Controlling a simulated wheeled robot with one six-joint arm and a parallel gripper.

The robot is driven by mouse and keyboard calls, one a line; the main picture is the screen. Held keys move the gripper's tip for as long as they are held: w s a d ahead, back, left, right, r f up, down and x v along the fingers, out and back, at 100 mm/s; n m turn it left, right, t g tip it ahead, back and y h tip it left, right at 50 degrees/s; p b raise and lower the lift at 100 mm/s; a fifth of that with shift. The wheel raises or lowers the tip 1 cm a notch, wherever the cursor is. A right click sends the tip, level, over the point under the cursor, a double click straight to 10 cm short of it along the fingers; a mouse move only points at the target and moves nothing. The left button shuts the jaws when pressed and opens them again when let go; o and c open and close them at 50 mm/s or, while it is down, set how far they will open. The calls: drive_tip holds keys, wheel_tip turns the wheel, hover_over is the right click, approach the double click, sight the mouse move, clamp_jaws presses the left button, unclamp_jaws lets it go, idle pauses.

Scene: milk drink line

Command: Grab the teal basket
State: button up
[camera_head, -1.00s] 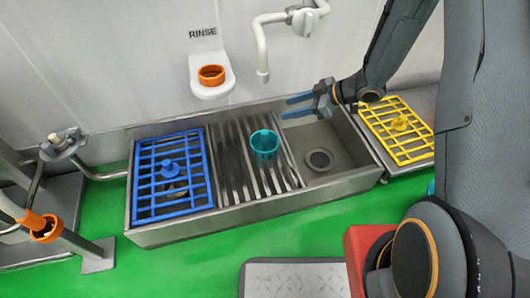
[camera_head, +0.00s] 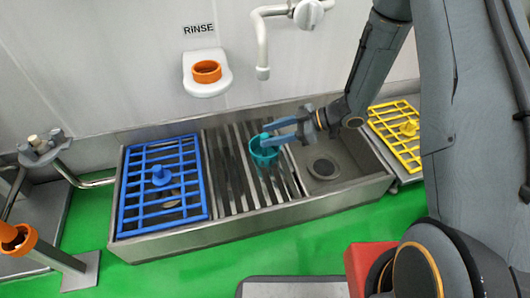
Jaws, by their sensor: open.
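The teal basket (camera_head: 263,155) is a small round cup. It stands upright on the slatted metal rack (camera_head: 232,192) in the middle of the sink unit. My gripper (camera_head: 268,134) reaches in from the right, with its blue fingers open at the basket's upper rim. One finger overlaps the rim in the picture; I cannot tell whether they touch or whether the rim is between the fingers.
A blue grid (camera_head: 160,205) covers the left end of the metal sink (camera_head: 200,232). The open basin with a drain (camera_head: 323,169) is at right. A yellow grid (camera_head: 405,140) lies farther right. An orange ring (camera_head: 207,71) sits on the wall holder under "RINSE". A tap (camera_head: 262,50) hangs behind.

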drive_tip(key=b+x, duration=0.1)
drive_tip(key=x, duration=0.1)
drive_tip(key=shift+a+f, duration=0.2)
drive_tip(key=shift+r, duration=0.1)
clamp_jaws()
